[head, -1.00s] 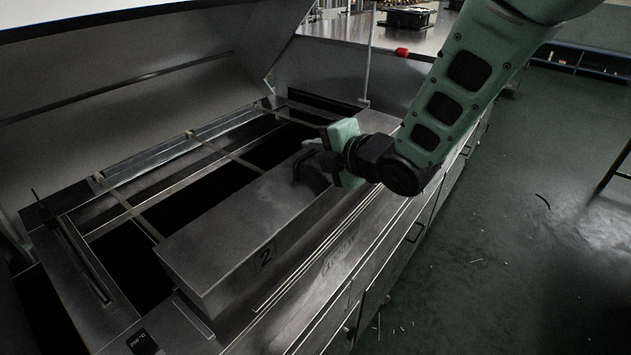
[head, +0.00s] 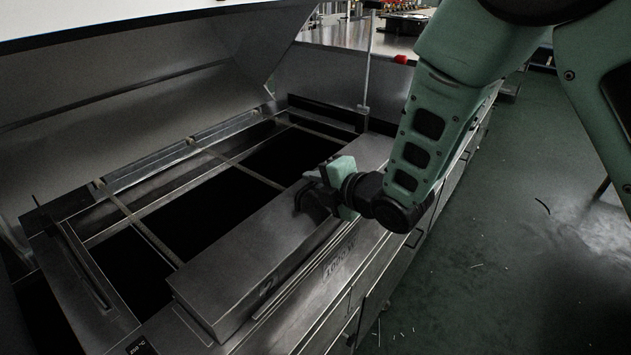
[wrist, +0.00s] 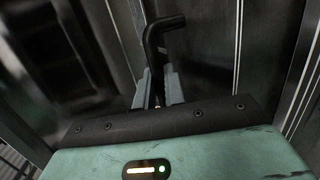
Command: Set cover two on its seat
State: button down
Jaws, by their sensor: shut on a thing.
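Cover two (head: 238,252) is a long dark steel box-shaped lid along the front side of the dryer in the head view. A mark that looks like its number shows on its front face, seen at a steep angle. My gripper (head: 318,192) is shut on the cover's black handle (head: 301,198) at its far end. In the wrist view the bent black handle (wrist: 160,38) rises between the two grey fingers (wrist: 158,88). The cover's underside is hidden, so I cannot tell whether it touches the frame below.
Dark open bays (head: 205,208) crossed by thin bars (head: 135,218) lie left of the cover. The raised hood (head: 120,95) stands behind them. A thin upright post (head: 368,60) and a red knob (head: 400,59) are at the far end.

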jog(key=c, duration=1.5)
grip_release()
jog(key=shift+r+p, duration=0.2)
jog(key=shift+p, duration=0.1)
jog(key=shift+b+v, duration=3.65)
jog(key=shift+v, duration=2.35)
